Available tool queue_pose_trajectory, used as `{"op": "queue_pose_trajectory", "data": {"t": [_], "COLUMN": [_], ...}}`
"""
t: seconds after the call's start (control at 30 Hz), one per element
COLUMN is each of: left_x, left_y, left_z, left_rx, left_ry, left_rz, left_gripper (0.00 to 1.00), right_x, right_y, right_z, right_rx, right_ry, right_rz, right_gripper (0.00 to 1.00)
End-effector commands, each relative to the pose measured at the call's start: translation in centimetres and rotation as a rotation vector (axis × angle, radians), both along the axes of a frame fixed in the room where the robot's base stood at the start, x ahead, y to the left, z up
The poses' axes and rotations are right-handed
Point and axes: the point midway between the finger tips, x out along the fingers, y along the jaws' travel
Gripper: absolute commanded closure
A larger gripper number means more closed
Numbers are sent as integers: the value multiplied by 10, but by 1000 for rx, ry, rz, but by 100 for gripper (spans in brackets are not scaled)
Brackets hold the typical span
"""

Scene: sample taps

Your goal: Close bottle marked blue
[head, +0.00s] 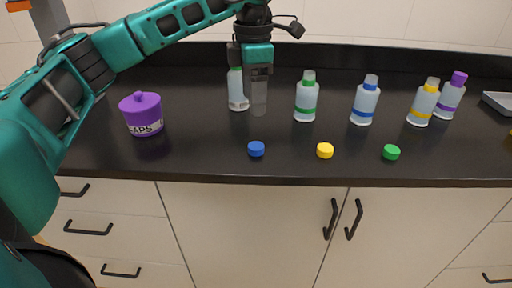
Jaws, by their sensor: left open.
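The bottle with a blue band (363,106) stands upright on the dark counter, with a blue top. A loose blue cap (256,149) lies near the counter's front edge. My left gripper (259,105) is open and points down above the counter, behind and above the blue cap and well left of the blue-banded bottle. It overlaps the right side of a whitish bottle (238,92) in the picture; I cannot tell whether they touch. My right gripper is out of view.
Bottles with green (306,102), yellow (422,106) and purple (449,99) bands stand along the counter. Loose yellow (325,150) and green (390,152) caps lie in front. A purple caps tub (143,115) stands at left, a grey tray (497,103) at right.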

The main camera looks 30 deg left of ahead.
Motion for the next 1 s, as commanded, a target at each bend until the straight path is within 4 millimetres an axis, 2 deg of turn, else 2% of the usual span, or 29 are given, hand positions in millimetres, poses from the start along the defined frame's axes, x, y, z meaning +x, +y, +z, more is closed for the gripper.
{"op": "queue_pose_trajectory", "data": {"t": [0.1, 0.3, 0.43, 0.77, 1.0], "left_x": [-1, -1, 0, 0, 0], "left_y": [0, 0, 0, 0, 0], "left_z": [-25, -58, -67, -69, -101], "left_rx": [1, 0, 0, -1, 0], "left_ry": [5, 4, 1, 1, 4], "left_rz": [0, 0, 0, 0, 0], "left_gripper": [30, 30, 30, 30, 30], "right_x": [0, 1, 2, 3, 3], "right_y": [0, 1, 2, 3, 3], "right_z": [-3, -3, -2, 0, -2], "right_rx": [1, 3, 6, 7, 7], "right_ry": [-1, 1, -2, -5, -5], "right_rz": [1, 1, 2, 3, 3], "right_gripper": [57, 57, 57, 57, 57]}}
